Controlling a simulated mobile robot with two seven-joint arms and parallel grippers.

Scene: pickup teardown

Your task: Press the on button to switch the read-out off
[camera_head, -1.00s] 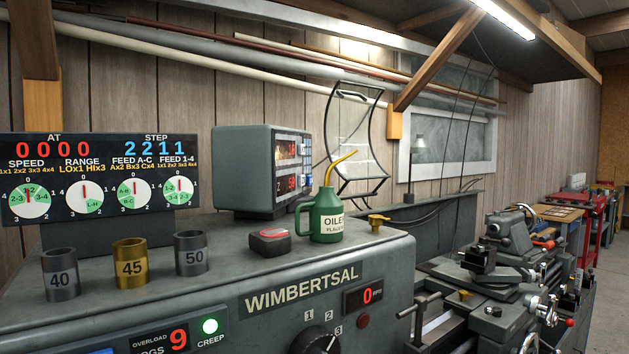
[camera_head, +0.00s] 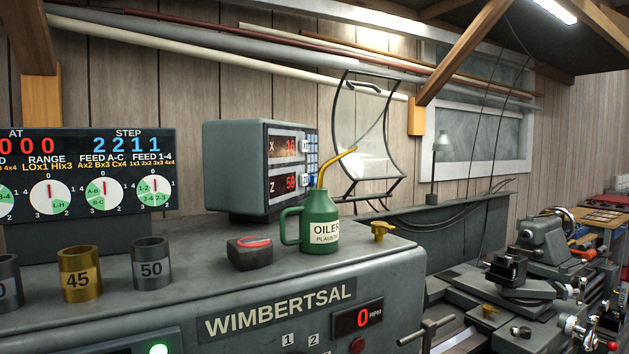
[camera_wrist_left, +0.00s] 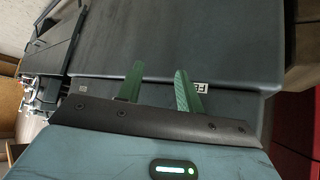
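The read-out (camera_head: 262,168) is a grey box standing on top of the lathe headstock in the head view. Its face is turned to the right and seen at a slant. Red digits are lit beside X and Z, about 16 and 59. A column of small blue and white keys (camera_head: 311,156) runs along the face's right side; I cannot tell which is the on button. My left gripper (camera_wrist_left: 158,68) shows only in the left wrist view, with two green fingers apart and nothing visible between them. My right gripper is in neither view.
A green oiler (camera_head: 320,222) with a yellow spout stands in front of the read-out, its spout near the face's lower right. A dark block with a red top (camera_head: 250,253) lies beside it. Numbered collets (camera_head: 151,263) stand left. A clear curved guard (camera_head: 362,130) is behind.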

